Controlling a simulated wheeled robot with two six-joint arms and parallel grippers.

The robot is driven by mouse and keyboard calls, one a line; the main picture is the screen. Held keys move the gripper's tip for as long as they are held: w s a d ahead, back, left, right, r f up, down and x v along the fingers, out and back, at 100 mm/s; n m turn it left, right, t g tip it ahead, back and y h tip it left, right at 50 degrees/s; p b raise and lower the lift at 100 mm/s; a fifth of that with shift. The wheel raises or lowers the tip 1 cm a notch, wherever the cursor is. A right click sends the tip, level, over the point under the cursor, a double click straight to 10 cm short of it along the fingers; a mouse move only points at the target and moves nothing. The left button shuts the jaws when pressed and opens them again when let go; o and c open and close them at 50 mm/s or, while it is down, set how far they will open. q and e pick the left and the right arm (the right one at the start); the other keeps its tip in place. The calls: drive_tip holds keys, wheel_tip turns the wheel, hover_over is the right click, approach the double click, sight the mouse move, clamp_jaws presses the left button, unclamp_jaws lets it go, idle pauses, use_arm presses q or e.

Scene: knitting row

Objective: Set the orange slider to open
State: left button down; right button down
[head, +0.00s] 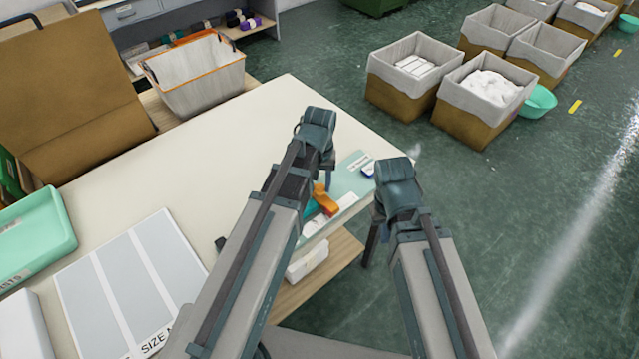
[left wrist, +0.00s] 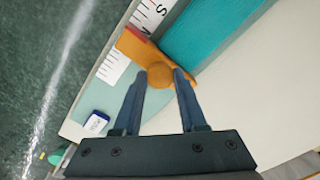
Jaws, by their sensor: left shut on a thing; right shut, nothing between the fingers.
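The orange slider (head: 327,203) sits on a light green board (head: 345,183) at the right end of the table. In the left wrist view the slider (left wrist: 132,45) lies across a teal bar (left wrist: 210,35), beside a white scale strip with letters and tick marks (left wrist: 148,15). My left gripper (left wrist: 160,76) is shut on the slider's round knob, one finger on each side. In the head view my left gripper (head: 322,178) partly hides the slider. My right gripper (head: 370,245) is shut and empty, hanging beyond the table's right edge. I cannot read the word open anywhere.
A blue and white block (left wrist: 97,123) lies on the board near the slider. A striped size sheet (head: 130,280) and a green tray (head: 35,240) are on the table's left. Lined bins (head: 400,100) stand on the floor. The table's middle is clear.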

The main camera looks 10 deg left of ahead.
use_arm(q)
drive_tip(key=w+d, duration=0.2)
drive_tip(key=w, duration=0.1)
drive_tip(key=w+d, duration=0.4)
drive_tip(key=w, duration=0.1)
drive_tip(key=shift+w+d, duration=0.1)
drive_tip(key=shift+w, duration=0.2)
drive_tip(key=shift+c, duration=2.3)
unclamp_jaws()
drive_tip(key=shift+r, duration=0.1)
